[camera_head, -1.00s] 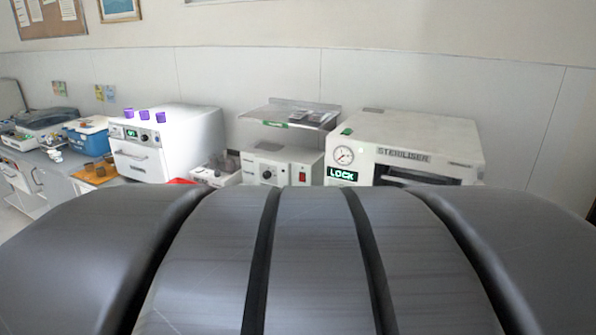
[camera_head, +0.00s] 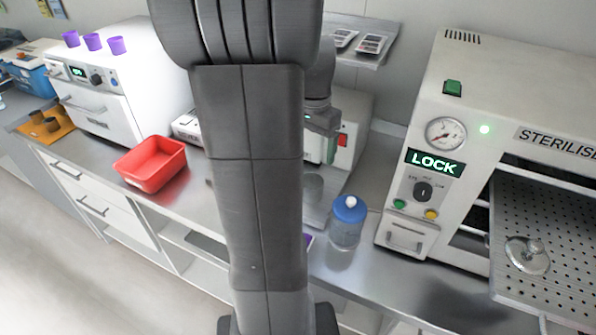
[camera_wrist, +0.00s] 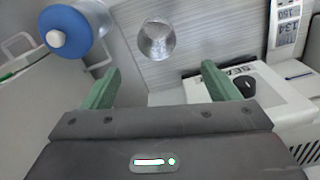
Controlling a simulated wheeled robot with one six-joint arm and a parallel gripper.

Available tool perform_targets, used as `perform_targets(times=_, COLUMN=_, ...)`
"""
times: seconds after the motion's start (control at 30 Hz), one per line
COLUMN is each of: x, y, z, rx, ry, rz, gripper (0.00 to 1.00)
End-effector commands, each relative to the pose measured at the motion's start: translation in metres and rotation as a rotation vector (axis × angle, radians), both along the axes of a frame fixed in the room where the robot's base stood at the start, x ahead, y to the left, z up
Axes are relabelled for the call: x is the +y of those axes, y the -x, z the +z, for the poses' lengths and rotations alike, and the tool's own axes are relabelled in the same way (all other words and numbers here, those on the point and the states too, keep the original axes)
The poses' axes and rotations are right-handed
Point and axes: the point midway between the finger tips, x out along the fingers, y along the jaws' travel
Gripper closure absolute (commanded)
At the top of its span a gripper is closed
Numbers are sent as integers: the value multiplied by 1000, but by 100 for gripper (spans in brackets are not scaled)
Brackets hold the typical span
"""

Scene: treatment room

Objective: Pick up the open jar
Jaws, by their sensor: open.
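The open jar (camera_wrist: 157,40) is a small clear glass vessel with no lid on it. It stands on a grey metal surface at top centre of the wrist view. In the head view it shows faintly (camera_head: 312,187) just right of my arm. My gripper (camera_wrist: 160,78) is open and empty, its green fingers apart, with the jar beyond the tips and between their lines. In the head view the gripper (camera_head: 328,145) is partly hidden behind my arm. A second jar with a blue lid (camera_head: 348,215) stands right of the open jar; it also shows in the wrist view (camera_wrist: 75,30).
The steriliser (camera_head: 425,130) stands at right, its perforated tray (camera_head: 510,215) out with a glass lid (camera_head: 527,255) on it. A white device (camera_wrist: 255,95) lies close to the right finger. A red bin (camera_head: 150,165) sits left on the counter. A shelf (camera_head: 355,50) hangs above.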

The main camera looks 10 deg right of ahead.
Motion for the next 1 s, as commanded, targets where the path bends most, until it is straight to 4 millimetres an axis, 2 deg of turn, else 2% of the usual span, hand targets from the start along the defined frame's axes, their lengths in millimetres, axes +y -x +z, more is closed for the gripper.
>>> perform_targets(times=0.4, x=0, y=1, z=-72, rx=5, ry=-1, rz=-1, gripper=18)
perform_targets(times=0.67, x=0, y=2, z=-91, rx=4, ry=-1, rz=0, gripper=18)
perform_targets(times=0.9, x=1, y=4, z=-124, rx=6, ry=-2, rz=0, gripper=18)
perform_targets(times=1.0, x=1, y=4, z=-132, rx=4, ry=-1, rz=0, gripper=18)
